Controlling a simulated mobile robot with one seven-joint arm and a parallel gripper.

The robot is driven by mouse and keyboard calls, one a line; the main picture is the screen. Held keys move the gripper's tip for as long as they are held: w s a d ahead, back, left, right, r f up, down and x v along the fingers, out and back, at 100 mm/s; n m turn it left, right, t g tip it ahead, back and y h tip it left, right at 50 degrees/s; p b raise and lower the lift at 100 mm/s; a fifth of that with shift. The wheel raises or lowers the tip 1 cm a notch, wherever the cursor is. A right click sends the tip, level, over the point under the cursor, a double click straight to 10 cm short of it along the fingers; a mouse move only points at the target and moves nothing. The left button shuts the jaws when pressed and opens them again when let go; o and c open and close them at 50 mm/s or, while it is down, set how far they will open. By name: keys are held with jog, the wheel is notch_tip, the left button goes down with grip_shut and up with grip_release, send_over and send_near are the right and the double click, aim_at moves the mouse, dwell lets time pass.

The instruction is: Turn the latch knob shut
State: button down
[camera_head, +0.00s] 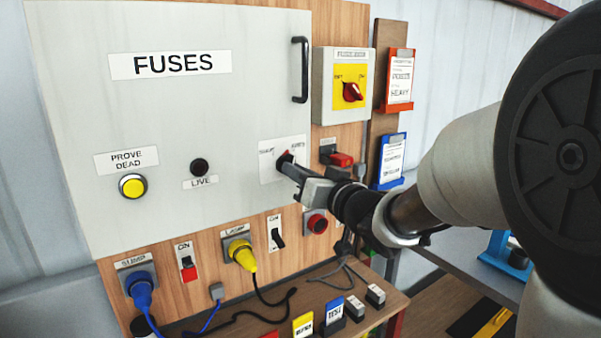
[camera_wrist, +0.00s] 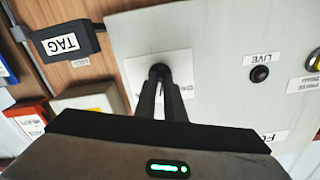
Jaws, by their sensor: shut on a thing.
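In the wrist view the knob (camera_wrist: 160,70) shows dark at the tips of my gripper (camera_wrist: 161,82). The knob's pointing direction cannot be told. The plate has a word on each side, too blurred to read surely. The door lies flat against the wooden board.
A black door handle (camera_head: 300,70) and a red rotary switch (camera_head: 352,92) are above right of my gripper. A yellow button (camera_head: 132,186) and dark LIVE lamp (camera_head: 199,167) sit left. Plugs and switches line the board below. A TAG block (camera_wrist: 65,42) shows in the wrist view.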

jog(key=shift+n+b, duration=0.3)
jog(key=shift+b, duration=0.05)
jog(key=shift+n+b, duration=4.65)
jog(key=shift+n, duration=1.35)
jog(key=c, duration=1.8)
grip_release()
jog(key=shift+c, duration=0.2)
jog(key=shift+d, duration=0.1)
